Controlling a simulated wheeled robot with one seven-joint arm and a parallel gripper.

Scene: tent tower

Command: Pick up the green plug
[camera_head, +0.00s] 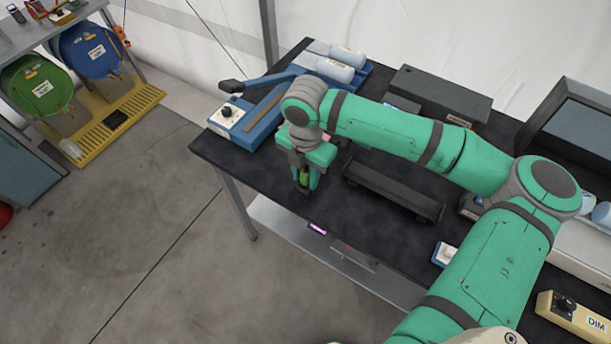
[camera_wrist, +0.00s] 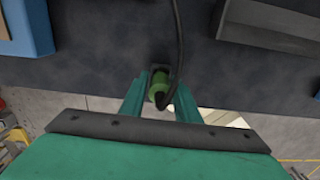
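The green plug (camera_wrist: 158,88) is near the middle of the wrist view, at the edge of the dark table. A dark cable runs from it toward the top of that view. My gripper (camera_wrist: 160,92) has its two green fingers apart, one on each side of the plug. I cannot tell whether either finger touches it. In the head view the plug (camera_head: 304,177) shows between the fingers of my gripper (camera_head: 306,182), which points down at the table's front edge. The plug's lower part is hidden.
A black bar-shaped holder (camera_head: 393,190) stands right of my gripper. A blue device with a knob (camera_head: 232,116) is to the left. Open floor lies in front of the table.

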